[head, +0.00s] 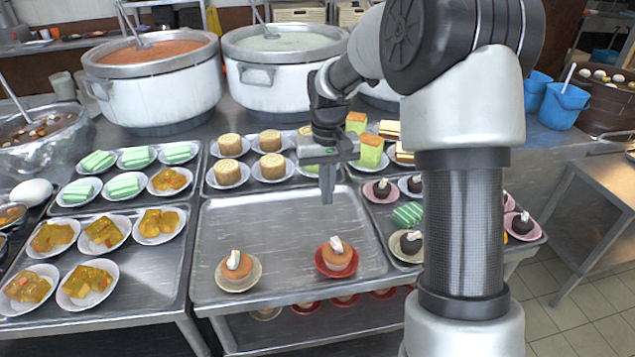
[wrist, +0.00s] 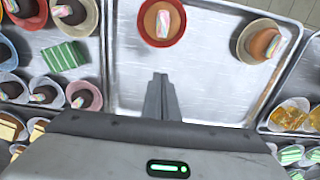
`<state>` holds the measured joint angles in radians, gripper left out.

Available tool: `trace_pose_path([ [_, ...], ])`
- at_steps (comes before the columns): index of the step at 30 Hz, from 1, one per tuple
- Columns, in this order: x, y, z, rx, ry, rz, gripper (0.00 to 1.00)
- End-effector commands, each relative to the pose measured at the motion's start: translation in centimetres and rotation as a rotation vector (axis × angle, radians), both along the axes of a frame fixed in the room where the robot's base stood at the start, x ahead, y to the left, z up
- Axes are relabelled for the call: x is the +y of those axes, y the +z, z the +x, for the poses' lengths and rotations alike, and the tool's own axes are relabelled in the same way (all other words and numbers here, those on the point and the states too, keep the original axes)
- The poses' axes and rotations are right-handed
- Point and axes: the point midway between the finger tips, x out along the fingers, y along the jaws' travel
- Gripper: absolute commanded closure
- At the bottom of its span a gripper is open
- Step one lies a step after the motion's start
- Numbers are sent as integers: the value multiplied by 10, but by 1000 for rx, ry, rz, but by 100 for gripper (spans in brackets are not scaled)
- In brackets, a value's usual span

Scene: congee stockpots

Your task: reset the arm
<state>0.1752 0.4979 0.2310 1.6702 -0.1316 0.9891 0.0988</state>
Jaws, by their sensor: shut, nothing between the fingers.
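My gripper (head: 327,190) hangs pointing down above the middle metal tray (head: 285,225), with its fingers shut together and nothing between them. In the wrist view its closed fingers (wrist: 160,90) show over the bare part of the same tray (wrist: 210,60). My arm reaches in from the right of the head view and hides part of the right tray. A brown cake on a red plate (head: 337,258) and one on a cream plate (head: 238,270) sit at the tray's front, apart from the gripper.
Two large stockpots (head: 152,82) (head: 280,65) stand behind the trays. Plates of green cakes (head: 124,187) and yellow cakes (head: 104,232) fill the left tray. The right tray holds dark cupcakes (head: 411,242). Blue buckets (head: 563,106) stand at the right. The middle tray's centre is bare.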

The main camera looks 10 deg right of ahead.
Motion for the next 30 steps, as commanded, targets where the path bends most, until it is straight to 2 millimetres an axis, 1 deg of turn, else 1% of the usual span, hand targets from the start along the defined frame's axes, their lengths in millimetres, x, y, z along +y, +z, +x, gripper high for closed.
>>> trace_pose_path([
  [3, 0, 3, 0, -2, 1, -1, 100],
  [5, 0, 9, -3, -10, 2, -4, 100],
  [8, 0, 32, -16, -41, 7, -18, 100],
  [11, 0, 67, -40, -95, 12, -38, 100],
  [12, 0, 82, -54, -120, 14, -46, 100],
  [14, -1, 101, -75, -158, 13, -56, 100],
  [15, -1, 113, -90, -184, 13, -59, 100],
  [17, -2, 128, -112, -221, 11, -62, 100],
  [18, -2, 136, -128, -247, 11, -63, 100],
  [21, -2, 151, -163, -310, 5, -58, 100],
  [24, -2, 158, -192, -359, 3, -49, 100],
  [30, -1, 160, -233, -436, -2, -25, 100],
])
